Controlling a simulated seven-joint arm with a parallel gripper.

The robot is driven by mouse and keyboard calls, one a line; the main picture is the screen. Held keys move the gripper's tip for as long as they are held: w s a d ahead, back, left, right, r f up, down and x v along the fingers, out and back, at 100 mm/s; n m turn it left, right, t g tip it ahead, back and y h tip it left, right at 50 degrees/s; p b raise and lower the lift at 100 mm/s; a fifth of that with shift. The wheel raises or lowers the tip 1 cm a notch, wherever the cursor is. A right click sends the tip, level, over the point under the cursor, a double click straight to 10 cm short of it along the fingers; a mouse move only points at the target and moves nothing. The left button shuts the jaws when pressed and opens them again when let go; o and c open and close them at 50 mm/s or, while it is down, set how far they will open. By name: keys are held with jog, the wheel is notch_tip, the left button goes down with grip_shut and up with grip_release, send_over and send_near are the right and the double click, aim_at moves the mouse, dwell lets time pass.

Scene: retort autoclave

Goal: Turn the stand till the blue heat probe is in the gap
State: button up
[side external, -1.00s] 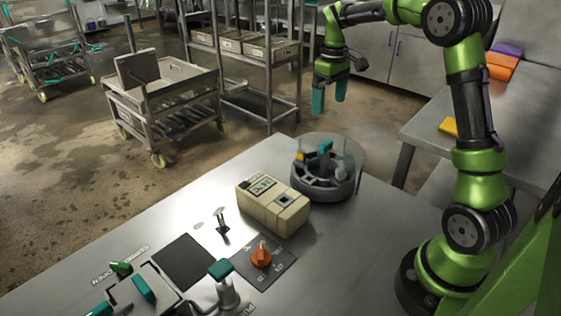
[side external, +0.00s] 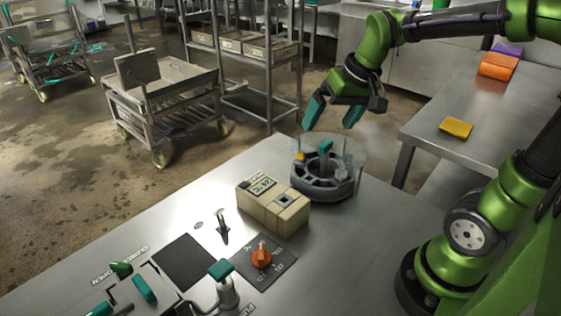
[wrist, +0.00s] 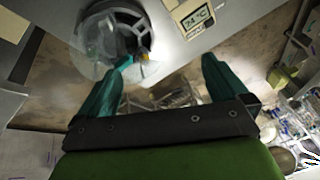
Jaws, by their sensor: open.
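The round grey stand (side external: 322,190) sits at the far end of the steel table, inside a clear guard with a teal handle (side external: 326,147) on top. It also shows in the wrist view (wrist: 138,32), partly behind a finger. A small orange-yellow piece (side external: 301,156) is at its left side. I cannot make out a blue heat probe or the gap for sure. My gripper (side external: 332,115), with teal fingers, is open and empty above and behind the stand, touching nothing. In the wrist view my gripper (wrist: 168,72) has its fingers wide apart.
A beige box with a display (side external: 272,205) stands just left of the stand. An orange knob (side external: 261,255), a teal-topped lever (side external: 222,270) and a dark pad (side external: 185,261) are nearer. A side table (side external: 480,110) holds a yellow item (side external: 456,128).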

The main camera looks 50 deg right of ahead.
jog(key=s+a+t+y, duration=0.1)
jog(key=s+a+t, duration=0.1)
jog(key=s+a, duration=0.4)
jog(key=shift+s+a+f+n, duration=0.2)
jog(key=shift+s+n, duration=0.1)
jog(key=shift+s, duration=0.5)
jog(key=shift+s+a+r+t, duration=0.15)
jog(key=shift+s+r+t, duration=0.05)
jog(key=shift+r+t, duration=0.1)
jog(key=shift+c, duration=0.6)
jog(key=shift+a, duration=0.1)
jog(key=shift+c, duration=1.3)
jog(key=shift+m+g, duration=0.7)
jog(key=shift+g, duration=0.2)
jog(key=w+d, duration=0.2)
jog(key=w, duration=0.1)
jog(key=w+d, duration=0.1)
jog(key=w, duration=0.1)
jog(key=shift+w+d, duration=0.1)
jog(key=shift+d, duration=0.05)
jog(key=c, duration=0.7)
notch_tip(320, 180, up, 3)
jog(key=m+g+h, duration=0.2)
jog(key=m+g, duration=0.3)
jog(key=m, duration=0.7)
send_over(327, 143)
notch_tip(327, 143, down, 16)
